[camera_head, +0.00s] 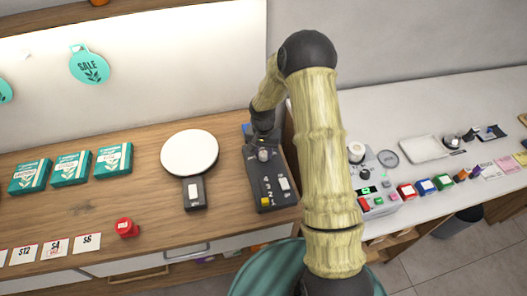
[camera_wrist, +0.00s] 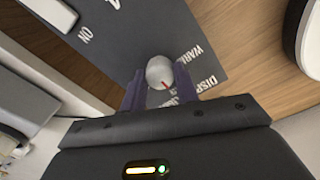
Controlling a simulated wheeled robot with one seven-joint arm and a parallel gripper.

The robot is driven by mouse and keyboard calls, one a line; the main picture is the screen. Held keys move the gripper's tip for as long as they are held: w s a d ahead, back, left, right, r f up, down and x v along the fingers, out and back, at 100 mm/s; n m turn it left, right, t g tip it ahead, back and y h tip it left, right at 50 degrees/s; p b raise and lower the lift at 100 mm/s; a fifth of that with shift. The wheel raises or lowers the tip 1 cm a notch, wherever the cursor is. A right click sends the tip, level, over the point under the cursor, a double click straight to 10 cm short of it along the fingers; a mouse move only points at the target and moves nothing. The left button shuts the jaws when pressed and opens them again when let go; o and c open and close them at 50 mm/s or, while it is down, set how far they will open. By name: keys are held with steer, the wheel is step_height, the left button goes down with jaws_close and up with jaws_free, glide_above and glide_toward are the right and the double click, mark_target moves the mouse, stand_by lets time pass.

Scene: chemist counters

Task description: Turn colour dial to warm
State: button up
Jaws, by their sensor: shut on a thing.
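My gripper (camera_wrist: 160,88) is shut on the dial, one purple finger on each side. In the head view the panel (camera_head: 258,185) lies on the wooden counter, and my gripper (camera_head: 264,150) is at its far half; the red mark cannot be made out there.
A white round disc on a dark base (camera_head: 190,155) stands just left of the panel. A red button (camera_head: 126,228) and teal boxes (camera_head: 71,168) are farther left. The white counter (camera_head: 420,100) on the right holds a device with buttons (camera_head: 372,185).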

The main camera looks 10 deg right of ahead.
mark_target(263, 154)
steer(key=n, duration=0.5)
steer(key=shift+n, duration=0.3)
steer(key=n, duration=0.6)
stand_by(0.5)
steer(key=o, duration=1)
steer(key=shift+c, duration=0.2)
step_height(263, 154, up, 17)
steer(key=b, duration=0.2)
steer(key=shift+r, duration=0.2)
